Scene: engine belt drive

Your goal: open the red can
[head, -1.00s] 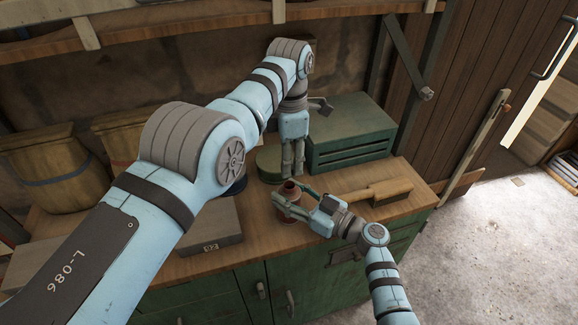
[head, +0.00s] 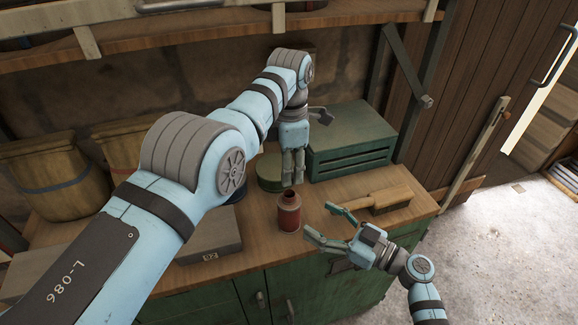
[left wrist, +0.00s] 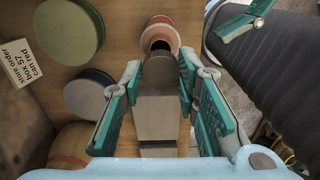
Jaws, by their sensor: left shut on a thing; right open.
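The red can (head: 289,214) stands upright near the front of the bench. Its narrow neck is uncovered, and its dark mouth shows at the top of the left wrist view (left wrist: 160,35). My left gripper (head: 292,178) points down just above the can. It is shut on a small dark round piece, apparently the can's cap (left wrist: 159,69), which partly overlaps the can in the wrist view.
A green round tin (head: 269,173) and a blue tin (head: 237,189) stand behind and left. A green metal box (head: 350,145) is at the back right. A brush (head: 378,199) lies on the right, a grey box (head: 209,238) left.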

